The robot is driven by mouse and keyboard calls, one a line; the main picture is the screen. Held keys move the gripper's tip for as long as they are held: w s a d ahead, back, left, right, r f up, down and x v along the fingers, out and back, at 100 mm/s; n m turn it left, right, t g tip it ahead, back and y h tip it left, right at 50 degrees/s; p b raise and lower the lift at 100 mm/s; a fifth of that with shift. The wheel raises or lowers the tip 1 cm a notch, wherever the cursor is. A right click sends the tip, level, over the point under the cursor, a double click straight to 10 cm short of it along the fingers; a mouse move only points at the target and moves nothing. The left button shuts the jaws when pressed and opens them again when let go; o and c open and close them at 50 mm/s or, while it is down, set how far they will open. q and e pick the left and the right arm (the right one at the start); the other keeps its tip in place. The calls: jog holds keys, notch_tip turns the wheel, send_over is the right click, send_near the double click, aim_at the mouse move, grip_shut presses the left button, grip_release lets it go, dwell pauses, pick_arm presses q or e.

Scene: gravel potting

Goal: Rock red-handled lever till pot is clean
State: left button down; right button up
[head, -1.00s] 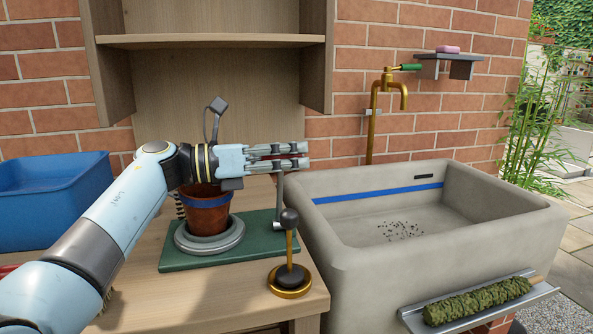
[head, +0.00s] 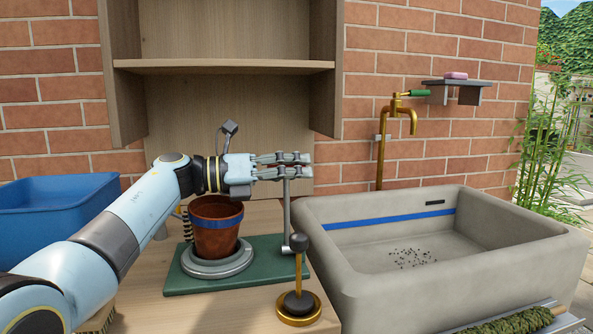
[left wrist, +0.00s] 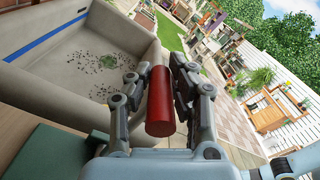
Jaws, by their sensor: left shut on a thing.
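The terracotta pot (head: 216,232) with a blue band at its rim stands upright on a grey round plate (head: 190,266) on a green base (head: 262,265). Its outer wall shows dark patches. The grey lever rod (head: 287,212) rises at the base's right side. My left gripper (head: 298,166) is at the rod's top, above and right of the pot. In the left wrist view, its fingers are shut on the red handle (left wrist: 160,102), which lies between both pads. In the head view the fingers mostly hide the handle. My right gripper is in neither view.
A black knob on a brass-based post (head: 299,270) stands in front of the base. Right is a stone sink (head: 345,275) with dark grit and a brass tap (head: 382,140) behind. A blue tub (head: 55,225) is at left. A wooden shelf (head: 225,66) hangs above.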

pick_arm(q)
jog(key=c, duration=1.3)
grip_release()
jog(key=shift+a+f, duration=0.2)
jog(key=shift+f, duration=0.15)
jog(key=shift+o, duration=1.4)
jog(key=shift+d+r, duration=0.1)
jog(key=shift+r, duration=0.05)
jog(key=v, duration=1.2)
